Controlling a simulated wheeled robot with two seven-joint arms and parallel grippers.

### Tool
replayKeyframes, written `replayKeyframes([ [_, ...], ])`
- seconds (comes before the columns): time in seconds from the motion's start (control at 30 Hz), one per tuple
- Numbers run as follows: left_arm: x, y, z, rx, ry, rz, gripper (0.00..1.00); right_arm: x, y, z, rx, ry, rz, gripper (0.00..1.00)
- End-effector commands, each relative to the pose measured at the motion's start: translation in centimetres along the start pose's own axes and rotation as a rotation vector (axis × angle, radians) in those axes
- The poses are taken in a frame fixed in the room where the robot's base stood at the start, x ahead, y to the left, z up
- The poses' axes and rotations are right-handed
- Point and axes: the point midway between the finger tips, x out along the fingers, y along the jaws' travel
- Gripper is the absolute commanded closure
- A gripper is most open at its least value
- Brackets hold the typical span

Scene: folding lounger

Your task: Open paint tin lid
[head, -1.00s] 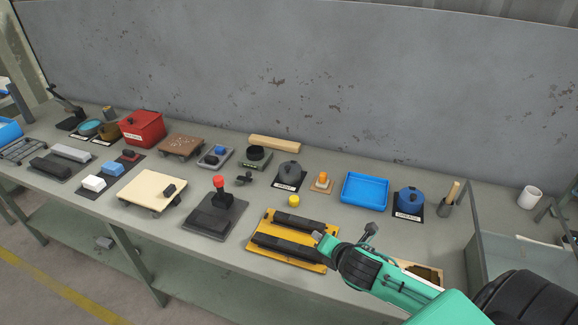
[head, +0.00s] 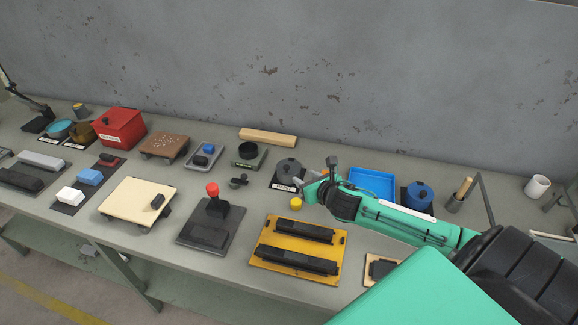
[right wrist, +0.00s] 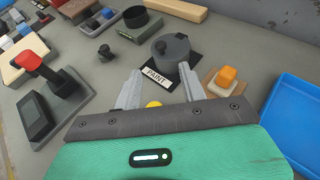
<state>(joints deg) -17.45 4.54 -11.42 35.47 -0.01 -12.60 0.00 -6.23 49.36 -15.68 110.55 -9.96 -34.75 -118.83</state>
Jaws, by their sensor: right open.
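The dark grey paint tin (head: 289,170) stands with its lid on a black mat towards the back of the bench. In the right wrist view the tin (right wrist: 171,52) shows a knob on top, and the white label (right wrist: 157,77) in front of it reads PAINT. My right gripper (head: 312,187) is open and empty, just in front and to the right of the tin in the head view. In the right wrist view its two fingers (right wrist: 158,84) point towards the tin, apart from each other. My left gripper is not in view.
A small yellow cylinder (head: 296,203) stands near the right gripper. A wooden block with an orange piece (right wrist: 226,78) is right of the tin. A blue tray (head: 372,181) and blue pot (head: 419,194) lie further right. A yellow tray (head: 275,262) is in front.

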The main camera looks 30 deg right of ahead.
Motion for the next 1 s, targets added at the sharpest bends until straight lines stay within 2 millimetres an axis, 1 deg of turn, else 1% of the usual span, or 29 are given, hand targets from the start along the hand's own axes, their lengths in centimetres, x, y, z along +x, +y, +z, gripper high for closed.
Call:
replayKeyframes([
  [0.03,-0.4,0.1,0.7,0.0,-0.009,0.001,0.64,0.9,-0.1,0.3,0.004,-0.001,-0.003,0.58],
  [0.1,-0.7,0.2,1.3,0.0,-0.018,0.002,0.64,2.1,0.0,0.3,0.004,-0.002,-0.002,0.58],
  [0.17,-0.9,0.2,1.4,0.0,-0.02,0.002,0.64,3.1,0.0,0.3,0.005,-0.001,-0.002,0.58],
  [0.27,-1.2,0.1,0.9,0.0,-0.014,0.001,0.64,4.8,0.0,0.3,0.006,-0.001,-0.002,0.58],
  [0.4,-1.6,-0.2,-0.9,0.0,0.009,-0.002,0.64,7.0,0.0,0.2,0.004,-0.001,-0.003,0.58],
  [0.5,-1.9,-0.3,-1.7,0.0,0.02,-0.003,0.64,8.4,0.1,0.2,0.004,0.0,-0.001,0.58],
  [0.7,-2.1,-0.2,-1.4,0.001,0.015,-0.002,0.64,10.2,0.0,0.1,0.003,0.001,-0.002,0.58],
  [0.83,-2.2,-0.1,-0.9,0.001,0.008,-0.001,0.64,10.8,0.0,0.0,0.002,0.0,0.0,0.58],
  [1.0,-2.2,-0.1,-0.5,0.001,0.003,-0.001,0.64,10.9,0.0,0.0,0.001,0.0,0.0,0.58],
])
